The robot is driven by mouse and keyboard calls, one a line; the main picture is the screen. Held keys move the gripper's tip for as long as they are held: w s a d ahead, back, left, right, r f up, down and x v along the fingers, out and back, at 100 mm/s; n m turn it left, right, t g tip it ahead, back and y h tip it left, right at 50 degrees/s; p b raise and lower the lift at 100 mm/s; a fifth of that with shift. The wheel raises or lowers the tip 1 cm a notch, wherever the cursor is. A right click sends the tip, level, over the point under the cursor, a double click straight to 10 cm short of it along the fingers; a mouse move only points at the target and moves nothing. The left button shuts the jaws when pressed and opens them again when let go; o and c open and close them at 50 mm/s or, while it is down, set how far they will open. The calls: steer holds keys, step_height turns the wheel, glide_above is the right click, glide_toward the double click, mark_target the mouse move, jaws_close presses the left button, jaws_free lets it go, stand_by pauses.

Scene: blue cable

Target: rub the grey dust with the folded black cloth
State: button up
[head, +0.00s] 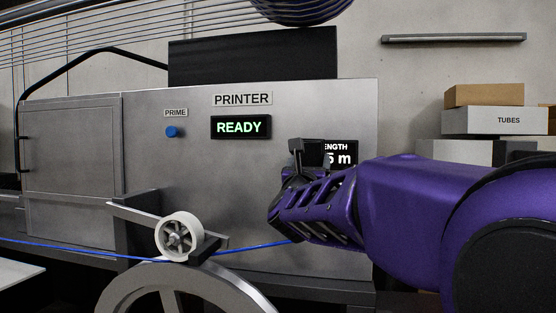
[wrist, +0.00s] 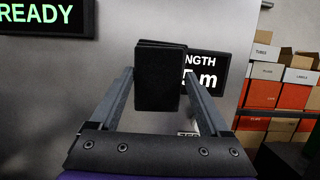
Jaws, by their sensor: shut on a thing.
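My gripper (wrist: 159,75) is shut on the folded black cloth (wrist: 159,82), a small dark upright pad between the two fingers in the wrist view. The cloth is in front of the printer's grey metal face and covers the left part of the LENGTH display (wrist: 208,70). In the head view my gripper (head: 309,156) is in front of the same display (head: 341,152), hiding part of it. The cloth is hard to tell from the dark fingers there. I cannot make out the grey dust in either view. Whether the cloth touches the panel is not clear.
The printer front (head: 190,190) has a lit READY display (head: 241,127) and a blue PRIME button (head: 171,132). A blue cable (head: 80,250) runs past a white roller (head: 180,236) above a large wheel (head: 180,285). Boxes (head: 494,120) are stacked at the right.

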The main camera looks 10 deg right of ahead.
steer(key=shift+w+d+b, duration=0.3)
steer(key=shift+w+b, duration=0.2)
steer(key=shift+w, duration=0.4)
stand_by(0.5)
steer(key=shift+s+d+f+b, duration=0.15)
steer(key=shift+d+b, duration=0.2)
steer(key=shift+b, duration=0.25)
steer(key=shift+s+d+b, duration=0.2)
steer(key=shift+d+b, duration=0.3)
steer(key=shift+b, duration=0.1)
steer(key=shift+s+d+b, duration=0.2)
steer(key=shift+d+b, duration=0.3)
steer(key=shift+b, duration=0.1)
steer(key=shift+s+d+b, duration=0.15)
steer(key=shift+d+b, duration=0.4)
steer(key=shift+b, duration=0.4)
steer(key=shift+w+a+p, duration=0.1)
steer(key=shift+w+a, duration=0.15)
steer(key=shift+a, duration=0.4)
steer(key=shift+w+a+p, duration=0.1)
steer(key=shift+w+a, duration=0.2)
steer(key=shift+a, duration=0.3)
steer(key=shift+w+a+p, duration=0.1)
steer(key=shift+w+a, duration=0.15)
steer(key=shift+a, duration=0.4)
